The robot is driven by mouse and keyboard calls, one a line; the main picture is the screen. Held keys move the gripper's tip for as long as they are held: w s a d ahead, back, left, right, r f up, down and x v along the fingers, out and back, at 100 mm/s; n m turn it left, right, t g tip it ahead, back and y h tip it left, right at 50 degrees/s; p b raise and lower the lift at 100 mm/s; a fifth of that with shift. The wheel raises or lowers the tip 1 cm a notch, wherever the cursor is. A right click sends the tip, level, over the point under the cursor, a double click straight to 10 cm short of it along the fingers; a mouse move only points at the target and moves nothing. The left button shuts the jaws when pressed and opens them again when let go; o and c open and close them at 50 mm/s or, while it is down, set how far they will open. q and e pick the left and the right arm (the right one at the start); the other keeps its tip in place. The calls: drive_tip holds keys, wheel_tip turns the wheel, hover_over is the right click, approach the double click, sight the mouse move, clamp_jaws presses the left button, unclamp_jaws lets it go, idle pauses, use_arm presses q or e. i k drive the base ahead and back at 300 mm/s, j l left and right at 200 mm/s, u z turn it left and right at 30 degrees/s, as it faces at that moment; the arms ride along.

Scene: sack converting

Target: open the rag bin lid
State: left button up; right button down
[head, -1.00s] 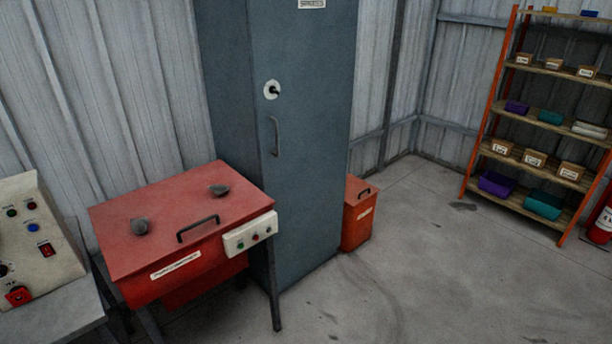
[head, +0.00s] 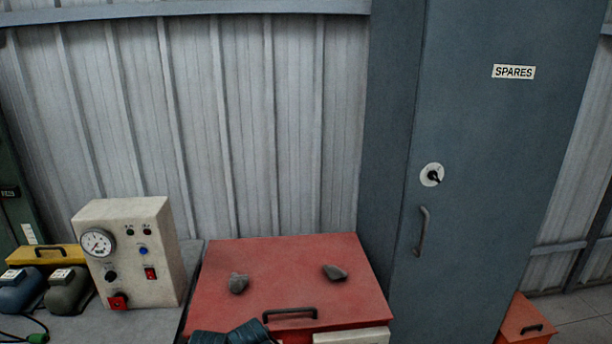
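Two red lidded boxes are in the head view, and I read no label telling which is the rag bin. The larger red chest (head: 285,260) stands at the bottom centre, its flat lid down, with a black bar handle (head: 290,314) near the front edge. Two grey lumps, one on the left (head: 238,284) and one on the right (head: 335,272), rest on this lid. The small red-orange bin (head: 522,318) is at the lower right beside the cabinet, its lid shut. My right gripper is out of view.
A tall grey-blue SPARES cabinet (head: 480,150) stands shut right of the chest. A cream control box (head: 130,255) with a gauge sits on a grey bench (head: 190,262) at left. A corrugated wall closes off the back. Some floor (head: 575,310) shows at right.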

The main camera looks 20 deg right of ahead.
sight(522, 321)
drive_tip(key=l+z, duration=0.1)
drive_tip(key=l, duration=0.45)
drive_tip(key=l+z, duration=0.15)
drive_tip(key=l, duration=0.4)
drive_tip(key=i+l+z, duration=0.1)
drive_tip(key=l, duration=0.45)
drive_tip(key=i+l+z, duration=0.15)
drive_tip(key=l, duration=0.35)
drive_tip(key=l+z, duration=0.1)
drive_tip(key=l, duration=0.45)
drive_tip(key=i+l, duration=0.15)
drive_tip(key=l, duration=0.25)
drive_tip(key=i+l+z, duration=0.15)
drive_tip(key=l, duration=0.25)
drive_tip(key=i+l, duration=0.15)
drive_tip(key=l, duration=0.2)
drive_tip(key=i+l+z, duration=0.15)
drive_tip(key=l, duration=0.25)
drive_tip(key=i+l, duration=0.2)
drive_tip(key=l, duration=0.15)
drive_tip(key=z, duration=0.05)
